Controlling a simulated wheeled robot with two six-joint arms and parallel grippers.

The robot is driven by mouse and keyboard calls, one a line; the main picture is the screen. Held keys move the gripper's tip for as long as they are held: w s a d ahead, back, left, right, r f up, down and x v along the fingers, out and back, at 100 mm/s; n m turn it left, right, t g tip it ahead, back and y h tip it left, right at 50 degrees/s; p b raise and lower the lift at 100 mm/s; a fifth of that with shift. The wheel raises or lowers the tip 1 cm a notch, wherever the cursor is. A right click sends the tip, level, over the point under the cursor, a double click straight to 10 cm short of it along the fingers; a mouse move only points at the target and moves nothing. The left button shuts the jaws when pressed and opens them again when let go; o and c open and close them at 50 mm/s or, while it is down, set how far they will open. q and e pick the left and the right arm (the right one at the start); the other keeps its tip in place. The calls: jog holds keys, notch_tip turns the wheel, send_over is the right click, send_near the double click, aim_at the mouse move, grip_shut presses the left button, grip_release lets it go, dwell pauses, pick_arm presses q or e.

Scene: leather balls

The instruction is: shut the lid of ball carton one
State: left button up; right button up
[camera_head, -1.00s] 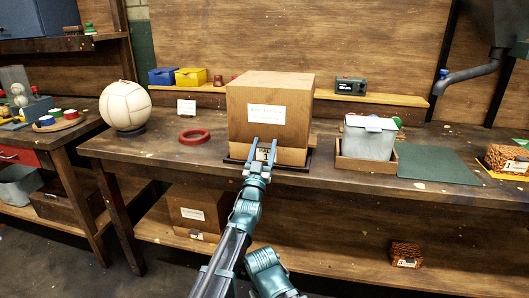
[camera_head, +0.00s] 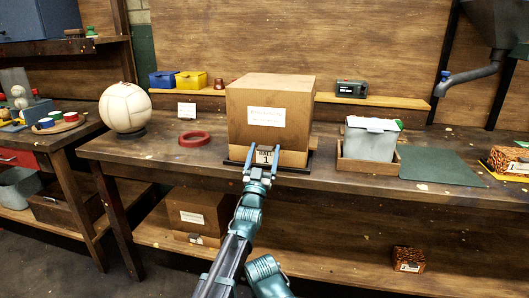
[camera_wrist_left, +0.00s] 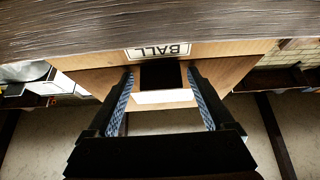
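Contact is unclear. My right gripper is out of view.
A grey bin (camera_head: 371,142) in a wooden tray and a green mat (camera_head: 440,167) are to the right. A shelf with small boxes runs behind. Bench front is mostly clear.

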pick_arm(q)
jog(key=b+v, duration=0.7)
jog(key=v, duration=0.6)
jog(key=shift+s+f, duration=0.2)
jog(key=shift+s, duration=0.1)
jog(key=shift+w+a, duration=0.1)
jog(key=shift+a, duration=0.05)
jog(key=p+x, duration=0.7)
jog(key=x, duration=0.7)
jog(key=shift+s+f, duration=0.15)
jog(key=shift+s, duration=0.05)
